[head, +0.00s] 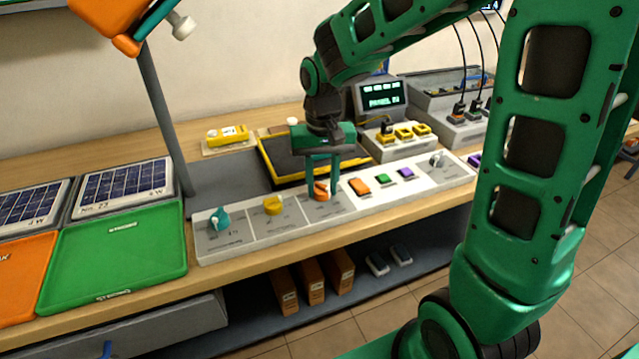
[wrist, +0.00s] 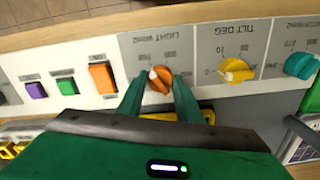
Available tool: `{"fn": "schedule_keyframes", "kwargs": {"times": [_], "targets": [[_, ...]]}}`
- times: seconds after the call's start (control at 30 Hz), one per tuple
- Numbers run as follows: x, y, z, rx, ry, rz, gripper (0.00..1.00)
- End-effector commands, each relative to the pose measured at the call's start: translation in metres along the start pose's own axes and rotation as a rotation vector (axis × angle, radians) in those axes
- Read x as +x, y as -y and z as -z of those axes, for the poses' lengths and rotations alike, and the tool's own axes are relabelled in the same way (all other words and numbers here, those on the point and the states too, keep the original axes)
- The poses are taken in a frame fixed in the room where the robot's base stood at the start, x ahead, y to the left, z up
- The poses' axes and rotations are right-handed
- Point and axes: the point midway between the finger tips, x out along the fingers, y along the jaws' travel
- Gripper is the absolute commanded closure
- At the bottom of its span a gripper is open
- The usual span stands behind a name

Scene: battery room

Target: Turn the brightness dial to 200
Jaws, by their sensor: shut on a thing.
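The orange brightness dial (head: 321,194) sits on the grey-white control panel, third from the left in the head view. In the wrist view the orange dial (wrist: 161,80) lies under an upside-down label reading LIGHT, with a pale mark on its upper left side. My gripper (head: 320,186) points down onto it, and in the wrist view its two green fingers (wrist: 160,90) stand on either side of the dial, shut on it. The scale numbers are upside down and partly hidden, so the exact setting cannot be read.
The yellow tilt dial (head: 273,205) and a teal dial (head: 221,219) are to the left on the panel. Orange (head: 359,186), green (head: 382,179) and purple (head: 405,173) buttons are to the right. A black, yellow-edged tray (head: 262,160) lies behind. A lit display (head: 382,96) stands further back.

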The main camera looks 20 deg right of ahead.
Motion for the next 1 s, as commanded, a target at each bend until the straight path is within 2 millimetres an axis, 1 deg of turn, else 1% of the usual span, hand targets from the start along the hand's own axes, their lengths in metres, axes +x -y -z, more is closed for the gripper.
{"fn": "schedule_keyframes", "kwargs": {"times": [0.3,0.33,0.4,0.67,0.77,0.87,1.0], "targets": [[-0.002,0.001,0.002,0.002,-0.006,0.002,0.90],[-0.002,0.001,0.002,0.002,-0.006,0.002,0.66],[-0.001,0.001,0.002,0.001,-0.006,0.002,0.49],[-0.001,0.001,0.001,0.000,-0.003,0.001,0.49],[-0.004,0.001,0.001,0.000,-0.003,0.001,0.49],[-0.013,0.001,0.002,0.000,-0.005,0.002,0.49],[-0.037,0.001,0.002,0.000,-0.006,0.003,0.49]]}}
